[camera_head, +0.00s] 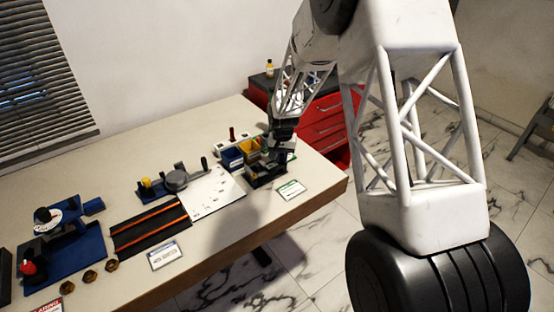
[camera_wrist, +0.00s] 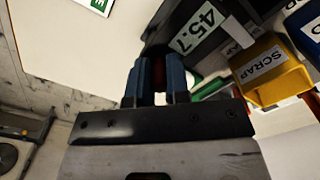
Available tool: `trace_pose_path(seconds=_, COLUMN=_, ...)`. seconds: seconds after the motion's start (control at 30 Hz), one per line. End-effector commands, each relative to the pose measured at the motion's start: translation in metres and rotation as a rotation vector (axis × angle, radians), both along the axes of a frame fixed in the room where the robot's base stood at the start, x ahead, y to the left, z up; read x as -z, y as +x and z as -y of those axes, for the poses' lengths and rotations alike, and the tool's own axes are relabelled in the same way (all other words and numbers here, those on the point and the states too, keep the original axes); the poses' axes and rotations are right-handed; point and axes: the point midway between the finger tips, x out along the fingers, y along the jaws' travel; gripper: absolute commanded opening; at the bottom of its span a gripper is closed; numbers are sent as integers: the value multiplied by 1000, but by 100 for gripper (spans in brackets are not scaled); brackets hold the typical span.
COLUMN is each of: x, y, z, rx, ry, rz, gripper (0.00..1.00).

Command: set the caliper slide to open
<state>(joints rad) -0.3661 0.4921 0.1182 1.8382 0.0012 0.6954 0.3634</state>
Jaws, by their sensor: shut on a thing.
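My gripper (camera_head: 281,152) reaches down at the right end of the bench, over a dark device (camera_head: 262,180). In the wrist view, the blue fingers of my gripper (camera_wrist: 158,82) are shut on a narrow dark red piece (camera_wrist: 159,72), which looks like the caliper slide's grip. Beside them is the dark body of the device, with a white label reading 45.7 (camera_wrist: 195,32). In the head view my gripper and wrist hide most of the slide, so its position along the device cannot be told.
A blue bin (camera_head: 232,158) and a yellow bin stand close behind the device; the yellow bin is marked SCRAP (camera_wrist: 265,70). A green-edged card (camera_head: 290,189) lies in front. A white sheet (camera_head: 213,195) lies to the left. A red drawer cabinet (camera_head: 325,125) stands behind the bench.

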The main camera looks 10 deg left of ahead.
Motion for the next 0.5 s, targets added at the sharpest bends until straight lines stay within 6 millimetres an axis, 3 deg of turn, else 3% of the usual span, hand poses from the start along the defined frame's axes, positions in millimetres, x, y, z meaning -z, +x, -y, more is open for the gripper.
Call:
trace_pose_path(seconds=0.23, x=-1, y=4, z=3, rx=3, ry=0, rz=5, gripper=0)
trace_pose_path(seconds=0.27, x=-1, y=4, z=3, rx=3, ry=0, rz=5, gripper=21)
trace_pose_path(seconds=0.3, x=-1, y=4, z=3, rx=3, ry=0, rz=5, gripper=27)
trace_pose_path(seconds=0.4, x=-1, y=3, z=2, rx=3, ry=0, rz=5, gripper=42)
trace_pose_path(seconds=0.5, x=-1, y=3, z=2, rx=2, ry=0, rz=4, gripper=42)
